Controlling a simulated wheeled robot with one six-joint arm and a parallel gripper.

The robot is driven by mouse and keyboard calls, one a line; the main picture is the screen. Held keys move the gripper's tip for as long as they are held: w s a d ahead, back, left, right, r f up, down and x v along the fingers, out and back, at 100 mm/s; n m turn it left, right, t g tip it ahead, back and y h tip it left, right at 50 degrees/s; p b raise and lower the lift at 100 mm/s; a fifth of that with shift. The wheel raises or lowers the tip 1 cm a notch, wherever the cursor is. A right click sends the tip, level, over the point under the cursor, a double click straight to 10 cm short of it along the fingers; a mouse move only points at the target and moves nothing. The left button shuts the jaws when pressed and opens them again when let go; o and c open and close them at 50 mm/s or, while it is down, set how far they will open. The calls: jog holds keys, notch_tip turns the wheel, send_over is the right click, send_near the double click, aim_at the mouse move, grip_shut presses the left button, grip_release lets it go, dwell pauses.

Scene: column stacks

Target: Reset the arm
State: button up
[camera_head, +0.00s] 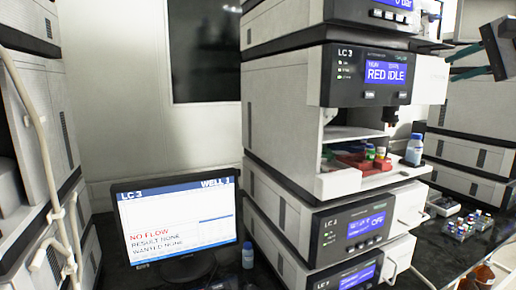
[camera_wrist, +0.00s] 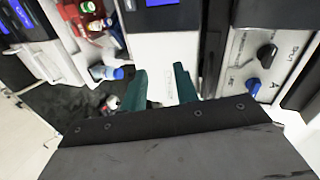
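The gripper is open and empty. Most of my arm is outside the head view.
The LC 3 unit has an open bay with a red vial tray (camera_head: 360,163) and a blue-capped bottle (camera_head: 414,150) at its edge. A monitor (camera_head: 180,220) reads NO FLOW. A vial rack (camera_head: 461,228) sits on the dark bench at right. More stacks stand at both sides.

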jog(key=s+a+f+n+g+h, duration=0.1)
jog(key=s+a+f+n+g, duration=0.35)
jog(key=f, duration=0.65)
jog(key=s+a+f+n+g, duration=0.1)
jog(key=s+a+f+g, duration=0.2)
jog(key=s+a+f, duration=0.45)
jog(key=s+a+f+n+g+h, duration=0.1)
jog(key=s+a+f+n+g, duration=0.1)
jog(key=s+f, duration=0.5)
jog(key=s+a+f+n+g+h, duration=0.2)
jog(key=s+a+f+n, duration=0.3)
jog(key=s+a+f, duration=0.2)
notch_tip(320, 180, down, 3)
jog(key=shift+s+r, duration=0.2)
jog(key=shift+s, duration=0.05)
jog(key=shift+n, duration=0.25)
grip_shut()
